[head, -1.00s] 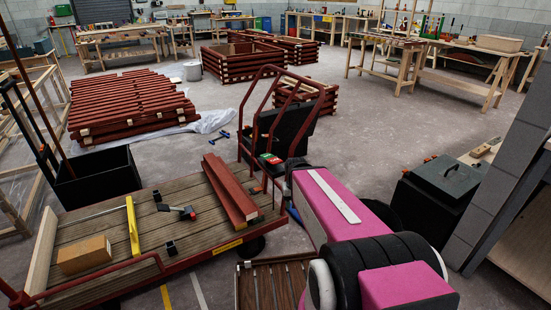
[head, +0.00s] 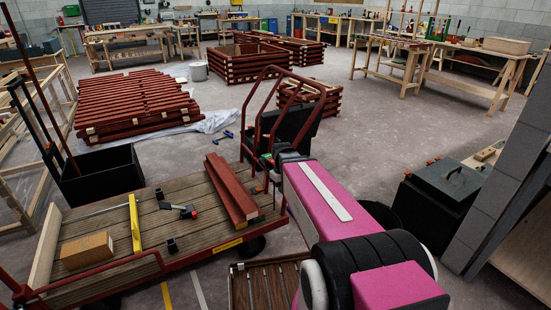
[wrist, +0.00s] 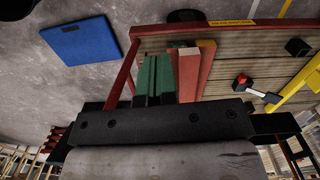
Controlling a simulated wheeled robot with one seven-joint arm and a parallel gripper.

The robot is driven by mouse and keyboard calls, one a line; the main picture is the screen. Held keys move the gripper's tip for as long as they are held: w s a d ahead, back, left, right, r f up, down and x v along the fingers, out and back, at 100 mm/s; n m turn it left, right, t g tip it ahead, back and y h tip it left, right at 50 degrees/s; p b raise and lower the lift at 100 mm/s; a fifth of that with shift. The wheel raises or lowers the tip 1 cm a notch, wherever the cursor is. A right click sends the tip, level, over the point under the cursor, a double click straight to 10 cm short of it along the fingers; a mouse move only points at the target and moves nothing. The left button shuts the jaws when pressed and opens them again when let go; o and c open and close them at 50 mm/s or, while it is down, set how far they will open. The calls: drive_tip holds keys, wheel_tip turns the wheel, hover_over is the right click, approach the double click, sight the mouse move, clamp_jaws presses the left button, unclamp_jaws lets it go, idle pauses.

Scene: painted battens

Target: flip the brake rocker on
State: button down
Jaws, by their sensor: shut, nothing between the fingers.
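The red-framed cart (head: 215,248) with a slatted deck stands at the front left, and its upright red handle frame (head: 250,104) rises at its right end. I cannot make out the brake rocker in either view; the dark end of my arm covers part of the handle's foot. My gripper (head: 272,163) is at the lower part of that frame, small and dark in the head view. In the wrist view my gripper's green-faced fingers (wrist: 155,66) are together and empty, in front of the red beams on the deck. Whether they touch anything cannot be told.
Red beams (head: 231,190), a yellow piece (head: 134,225) and a wooden block (head: 87,251) lie on the deck. A black bin (head: 102,175) stands behind the cart. A blue slab (wrist: 80,40) shows in the wrist view. Grey floor behind the handle is mostly clear.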

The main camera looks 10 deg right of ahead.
drive_tip(key=w+r+n+g, duration=0.1)
drive_tip(key=w+r+n, duration=0.6)
drive_tip(key=w, duration=0.5)
drive_tip(key=w+r+n, duration=0.8)
drive_tip(key=w+n, duration=0.1)
drive_tip(key=w, duration=0.4)
drive_tip(key=shift+d+n+g+h, duration=0.25)
drive_tip(key=shift+n+g+h, duration=0.05)
drive_tip(key=shift+n+g, duration=0.1)
drive_tip(key=shift+f, duration=0.15)
drive_tip(key=x, duration=1.4)
drive_tip(key=shift+s, duration=0.1)
